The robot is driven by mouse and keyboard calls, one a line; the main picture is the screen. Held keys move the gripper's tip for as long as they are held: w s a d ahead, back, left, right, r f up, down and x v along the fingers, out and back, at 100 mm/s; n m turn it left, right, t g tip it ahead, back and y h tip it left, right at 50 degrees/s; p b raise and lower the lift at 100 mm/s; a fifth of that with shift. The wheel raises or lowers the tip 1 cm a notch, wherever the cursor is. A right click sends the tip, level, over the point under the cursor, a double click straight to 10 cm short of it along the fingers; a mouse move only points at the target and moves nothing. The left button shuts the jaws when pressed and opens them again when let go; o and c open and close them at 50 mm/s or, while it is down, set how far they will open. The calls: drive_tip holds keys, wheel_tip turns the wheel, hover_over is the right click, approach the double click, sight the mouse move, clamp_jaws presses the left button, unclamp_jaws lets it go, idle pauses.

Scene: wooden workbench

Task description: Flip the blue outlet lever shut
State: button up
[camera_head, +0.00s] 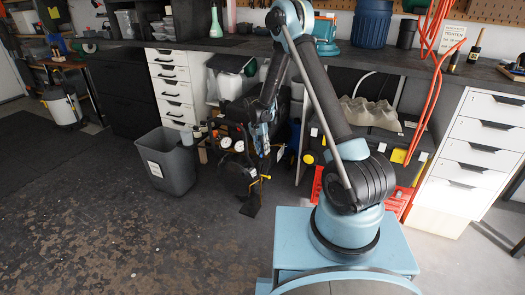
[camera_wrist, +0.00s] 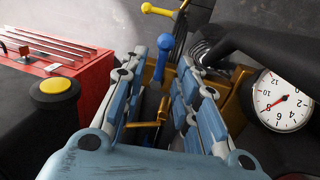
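The blue outlet lever (camera_wrist: 165,47), a short stem with a rounded blue knob, shows in the wrist view just beyond and between my fingertips. It points up in the picture from brass fittings (camera_wrist: 241,98). My gripper (camera_wrist: 160,64) is open, with one finger on each side of the space below the lever. I see no clear contact with the lever. In the head view my gripper (camera_head: 262,138) hangs at the compressor (camera_head: 238,178), and I cannot pick out the blue lever there. The fingers partly hide the fittings.
A yellow-knobbed lever (camera_wrist: 157,11) lies beyond the blue one. A pressure gauge (camera_wrist: 283,99) and a black hose (camera_wrist: 270,48) are close on the right. A red box (camera_wrist: 60,62) and a yellow-topped black knob (camera_wrist: 55,89) are on the left. A grey bin (camera_head: 168,163) stands beside the compressor.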

wheel_tip(320, 180, up, 12)
drive_tip(key=a, duration=0.2)
drive_tip(key=shift+w+f, duration=0.2)
drive_tip(key=shift+w, duration=0.25)
drive_tip(key=shift+a, duration=0.1)
drive_tip(key=s+d+r+n+t+y, duration=0.1)
drive_tip(key=s+d+r+n, duration=0.1)
drive_tip(key=s+d+r, duration=1.6)
drive_tip(key=s+d+r+n+t, duration=0.1)
drive_tip(key=s+d+r, duration=0.1)
drive_tip(key=s+d, duration=0.9)
drive_tip(key=s+d+f, duration=0.1)
drive_tip(key=s+f, duration=0.2)
drive_tip(key=s, duration=0.3)
drive_tip(key=s+f+n+t+y, duration=0.1)
drive_tip(key=s+f, duration=0.2)
drive_tip(key=s, duration=0.3)
drive_tip(key=shift+s+d+f, duration=0.25)
drive_tip(key=shift+d+f, duration=0.05)
drive_tip(key=shift+d, duration=0.1)
